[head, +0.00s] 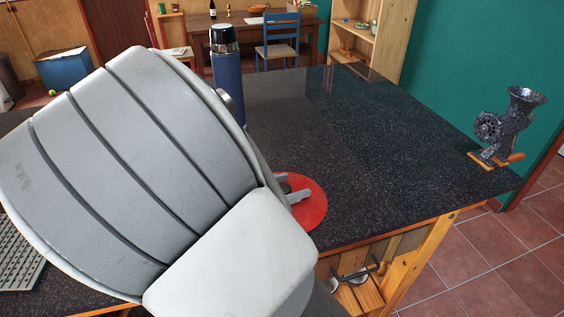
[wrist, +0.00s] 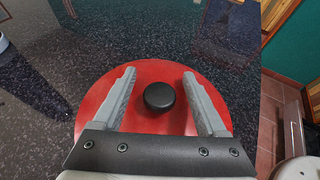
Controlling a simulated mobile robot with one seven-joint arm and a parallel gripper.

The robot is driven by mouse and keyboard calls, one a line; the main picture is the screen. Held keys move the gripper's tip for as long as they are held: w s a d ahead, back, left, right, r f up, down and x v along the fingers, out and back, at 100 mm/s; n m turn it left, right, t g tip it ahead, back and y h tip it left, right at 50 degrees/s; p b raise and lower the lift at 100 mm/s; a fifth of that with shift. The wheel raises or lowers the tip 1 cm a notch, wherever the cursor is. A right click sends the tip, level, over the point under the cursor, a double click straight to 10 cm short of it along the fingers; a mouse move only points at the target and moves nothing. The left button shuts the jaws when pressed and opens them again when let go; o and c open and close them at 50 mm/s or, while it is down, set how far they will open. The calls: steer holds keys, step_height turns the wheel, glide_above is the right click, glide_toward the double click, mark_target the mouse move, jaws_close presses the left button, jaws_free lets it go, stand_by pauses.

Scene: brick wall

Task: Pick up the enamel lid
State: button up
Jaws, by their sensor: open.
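The enamel lid (head: 312,208) is a flat red disc on the dark speckled counter, near its front edge. My arm hides much of it in the head view. In the wrist view the red lid (wrist: 95,102) lies below my gripper, with a round black knob (wrist: 159,96) at its middle. My gripper (wrist: 158,72) is open, with one finger on each side of the knob and a gap on both sides. One fingertip of my gripper (head: 299,196) shows over the lid in the head view. I cannot tell how high the fingers are above the lid.
A blue flask (head: 227,78) stands on the counter (head: 350,130) farther back, beside my arm. A meat grinder (head: 502,128) on a wooden base stands at the far right corner. A grey grid rack (head: 18,252) lies at the left.

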steer(key=shift+w+d+f, duration=0.25)
steer(key=shift+w+d, duration=0.15)
steer(key=shift+d, duration=0.05)
jaws_close()
